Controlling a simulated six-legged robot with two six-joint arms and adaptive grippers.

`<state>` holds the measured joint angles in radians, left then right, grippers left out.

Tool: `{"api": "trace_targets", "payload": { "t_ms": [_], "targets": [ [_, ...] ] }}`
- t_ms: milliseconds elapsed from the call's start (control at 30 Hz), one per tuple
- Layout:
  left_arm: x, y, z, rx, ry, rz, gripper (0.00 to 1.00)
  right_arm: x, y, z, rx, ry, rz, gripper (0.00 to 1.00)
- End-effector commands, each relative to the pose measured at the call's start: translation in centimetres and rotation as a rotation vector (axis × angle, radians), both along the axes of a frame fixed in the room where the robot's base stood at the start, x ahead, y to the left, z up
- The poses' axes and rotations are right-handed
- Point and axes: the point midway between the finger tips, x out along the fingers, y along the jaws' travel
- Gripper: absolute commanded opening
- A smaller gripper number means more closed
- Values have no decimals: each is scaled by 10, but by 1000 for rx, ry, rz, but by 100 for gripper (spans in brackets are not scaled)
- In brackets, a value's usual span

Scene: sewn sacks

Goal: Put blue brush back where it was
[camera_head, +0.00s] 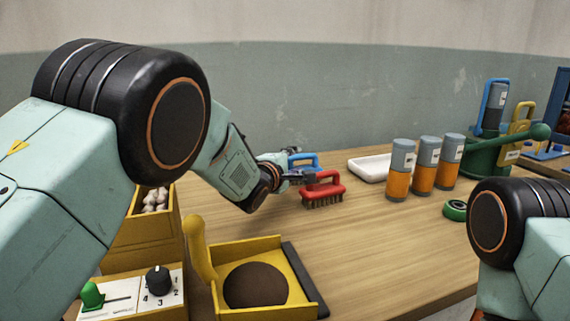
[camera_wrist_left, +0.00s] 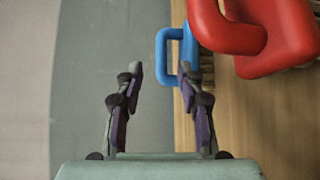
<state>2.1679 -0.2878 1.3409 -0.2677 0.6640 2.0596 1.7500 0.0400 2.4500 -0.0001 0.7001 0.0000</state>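The blue brush (camera_head: 304,158) lies on the wooden table near the back wall, partly hidden behind my left gripper and the red brush. Its blue handle also shows in the left wrist view (camera_wrist_left: 163,58), just past my fingertips and partly behind the right-hand finger. My left gripper (camera_head: 298,178) is open and empty; its two fingers stand apart in the left wrist view (camera_wrist_left: 160,76). The red brush (camera_head: 322,187) stands bristles down just in front of the blue one, close to the gripper. My right gripper is out of view; only part of that arm shows at right.
A white tray (camera_head: 369,168) lies right of the brushes. A green ring (camera_head: 455,210) and a green holder (camera_head: 490,155) are farther right. A yellow tray (camera_head: 222,300) with a brown round thing is in front. The middle table is clear.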

Motion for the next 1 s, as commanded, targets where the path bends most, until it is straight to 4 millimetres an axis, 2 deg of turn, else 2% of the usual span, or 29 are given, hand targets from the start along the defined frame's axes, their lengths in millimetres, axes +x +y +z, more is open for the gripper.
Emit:
{"api": "trace_targets", "payload": {
  "t_ms": [200, 400, 1000],
  "targets": [
    [-25, 10, 5, 1, 1, 0, 38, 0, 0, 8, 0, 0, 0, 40],
    [-40, 16, 7, 1, 0, 0, 38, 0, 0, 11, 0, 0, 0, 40],
    [-44, 18, 7, 0, -1, 0, 38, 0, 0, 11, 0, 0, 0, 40]
  ]
}}
